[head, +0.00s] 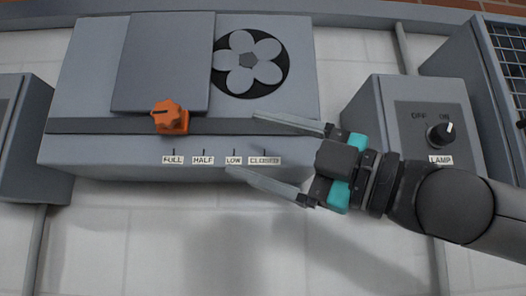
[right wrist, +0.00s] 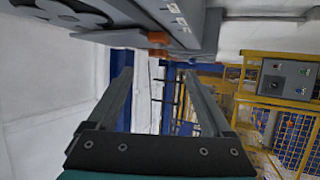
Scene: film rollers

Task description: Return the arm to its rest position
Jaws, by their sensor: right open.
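My right gripper (head: 283,156) is open and empty in the head view, with its arm coming in from the right. Its fingers point left, in front of the right part of a grey wall box. An orange knob (head: 170,117) sits on the dark slot of this grey box (head: 80,78), above the FULL label and left of the fingers, apart from them. In the right wrist view the two fingers (right wrist: 155,88) are spread with nothing between them. The orange knob shows there beyond the fingers, partly hidden by the box edge. My left gripper is not in view.
A lamp box with a round switch (head: 440,133) is on the right, partly behind my arm. A fan opening (head: 250,64) is beside a grey plate (head: 160,65). Another grey box (head: 30,140) is at far left. The right wrist view shows a yellow frame (right wrist: 260,105) farther off.

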